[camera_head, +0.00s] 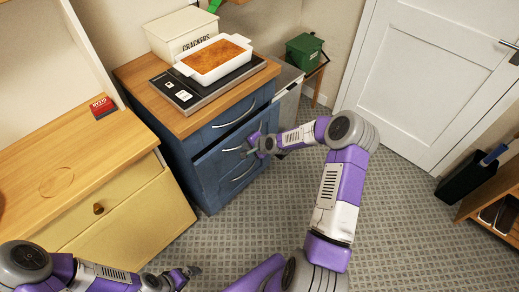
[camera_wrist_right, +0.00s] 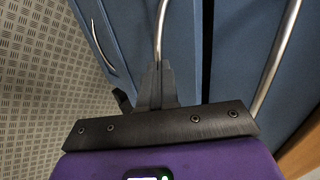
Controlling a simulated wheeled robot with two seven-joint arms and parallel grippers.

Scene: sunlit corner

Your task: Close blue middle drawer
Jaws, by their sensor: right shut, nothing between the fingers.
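The blue cabinet (camera_head: 215,192) stands left of centre with three drawers. Its middle drawer (camera_head: 215,158) is slightly out, with a dark gap along its upper edge. My right gripper (camera_head: 248,146) is at the middle drawer's front by its curved metal handle. In the right wrist view its shut, empty fingers (camera_wrist_right: 155,88) are at the end of that handle (camera_wrist_right: 162,30); whether they touch it is unclear. The middle drawer front also shows there (camera_wrist_right: 182,50), with the dark gap to its right. My left gripper (camera_head: 190,272) is low in the head view, away from the cabinet; its opening is unclear.
A baking dish (camera_head: 215,60) sits on a black cooktop (camera_head: 192,100) on the cabinet top, with a crackers box (camera_head: 180,28) behind. A yellow drawer unit (camera_head: 130,215) stands at left. Grey patterned floor (camera_head: 260,210) is clear in front.

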